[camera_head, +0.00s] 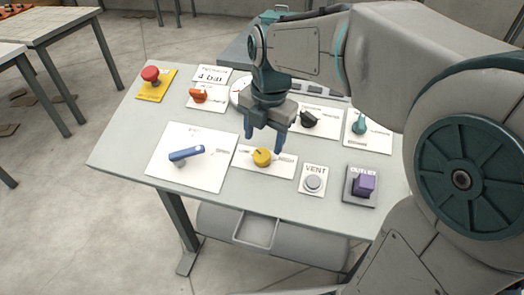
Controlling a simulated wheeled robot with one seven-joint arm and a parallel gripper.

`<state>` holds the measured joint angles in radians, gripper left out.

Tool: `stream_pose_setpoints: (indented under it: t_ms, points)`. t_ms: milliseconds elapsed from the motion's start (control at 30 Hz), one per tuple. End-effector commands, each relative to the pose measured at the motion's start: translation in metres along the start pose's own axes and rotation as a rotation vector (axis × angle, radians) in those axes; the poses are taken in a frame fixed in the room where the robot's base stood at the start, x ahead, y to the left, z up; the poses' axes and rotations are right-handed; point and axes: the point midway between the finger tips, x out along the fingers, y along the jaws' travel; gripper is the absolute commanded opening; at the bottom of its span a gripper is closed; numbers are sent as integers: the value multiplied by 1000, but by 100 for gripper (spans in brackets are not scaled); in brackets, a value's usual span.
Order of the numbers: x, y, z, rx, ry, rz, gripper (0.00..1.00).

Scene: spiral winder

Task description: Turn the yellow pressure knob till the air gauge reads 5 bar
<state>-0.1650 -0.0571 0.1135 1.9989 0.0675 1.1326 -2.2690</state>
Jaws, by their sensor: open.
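The yellow pressure knob (262,157) sits on a white plate (283,168) near the middle of the table. My gripper (264,143) points down just above it, with its two blue fingers apart and nothing between them. The fingertips are close to the knob's top; I cannot tell whether they touch it. A round white dial (236,95), which looks like the air gauge, is mostly hidden behind my gripper, so its needle cannot be read. A white card (211,76) behind it reads "4 bar".
A blue lever (186,154) stands left of the knob, a grey VENT button (313,183) and a purple OUTLET block (364,185) right. Behind are a red button (151,75), orange handle (199,96), black knob (308,119) and teal knob (359,124).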

Motion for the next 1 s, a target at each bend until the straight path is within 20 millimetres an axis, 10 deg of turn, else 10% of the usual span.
stream_pose_setpoints:
  t_ms: [300, 700, 867, 1000]
  points:
    - [48, 0, 0, 1, 0, -1, 59]
    - [54, 0, 0, 1, -1, 0, 59]
    - [54, 0, 0, 1, -1, 1, 14]
    - [54, 0, 0, 2, -1, 1, 14]
